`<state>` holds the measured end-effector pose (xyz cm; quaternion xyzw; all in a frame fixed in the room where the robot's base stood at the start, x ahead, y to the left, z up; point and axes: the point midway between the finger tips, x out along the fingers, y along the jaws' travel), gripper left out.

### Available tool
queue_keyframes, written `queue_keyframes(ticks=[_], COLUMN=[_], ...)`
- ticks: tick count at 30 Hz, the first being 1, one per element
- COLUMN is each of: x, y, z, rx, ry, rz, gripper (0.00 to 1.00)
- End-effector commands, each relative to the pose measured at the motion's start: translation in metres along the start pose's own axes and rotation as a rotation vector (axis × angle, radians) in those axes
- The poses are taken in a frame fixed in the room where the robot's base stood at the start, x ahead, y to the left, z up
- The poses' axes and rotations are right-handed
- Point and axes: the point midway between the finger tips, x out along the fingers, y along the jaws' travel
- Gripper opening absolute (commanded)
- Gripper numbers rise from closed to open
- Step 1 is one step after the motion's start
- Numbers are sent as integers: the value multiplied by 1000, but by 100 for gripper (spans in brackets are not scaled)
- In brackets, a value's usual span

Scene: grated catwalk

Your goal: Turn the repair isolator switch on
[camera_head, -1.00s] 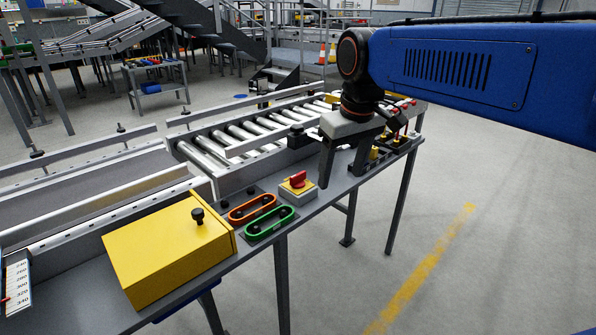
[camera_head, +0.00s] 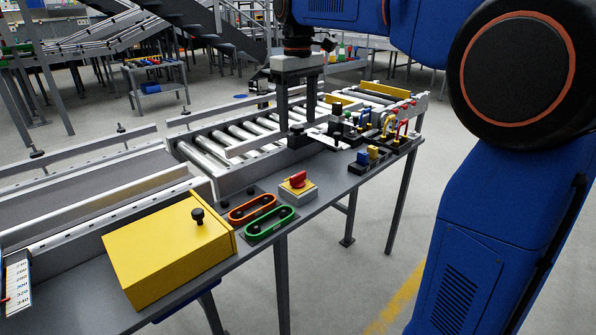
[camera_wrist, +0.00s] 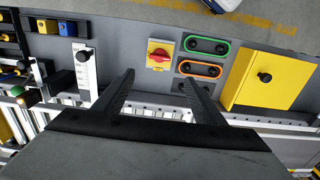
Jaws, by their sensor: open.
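The isolator switch is most likely the red rotary handle on a yellow plate and grey box (camera_head: 298,187), on the bench's front edge beside the green and orange ovals. In the wrist view the red-handled switch (camera_wrist: 159,54) lies ahead of the fingers, its handle roughly crosswise. My gripper (camera_head: 302,122) is open and empty, fingers pointing down, above the bench behind the switch and apart from it. In the wrist view both fingertips of my gripper (camera_wrist: 164,84) show wide apart, short of the switch. I cannot read any on or off marking.
A yellow box (camera_head: 165,250) with a black knob stands left of the green oval (camera_head: 270,222) and orange oval (camera_head: 252,208). The roller conveyor (camera_head: 230,140) runs behind. Blue and yellow blocks (camera_head: 368,155) and colored padlocks (camera_head: 395,128) crowd the bench's right end.

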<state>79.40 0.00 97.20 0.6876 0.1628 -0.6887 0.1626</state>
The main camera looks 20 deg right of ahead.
Motion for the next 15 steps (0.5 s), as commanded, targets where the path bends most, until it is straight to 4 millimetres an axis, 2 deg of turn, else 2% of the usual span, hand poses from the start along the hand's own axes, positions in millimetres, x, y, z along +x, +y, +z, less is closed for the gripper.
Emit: queue_keyframes(ticks=[15], x=[88], y=[0], z=[1], rx=[1], ry=[-1], rz=[0], gripper=[64])
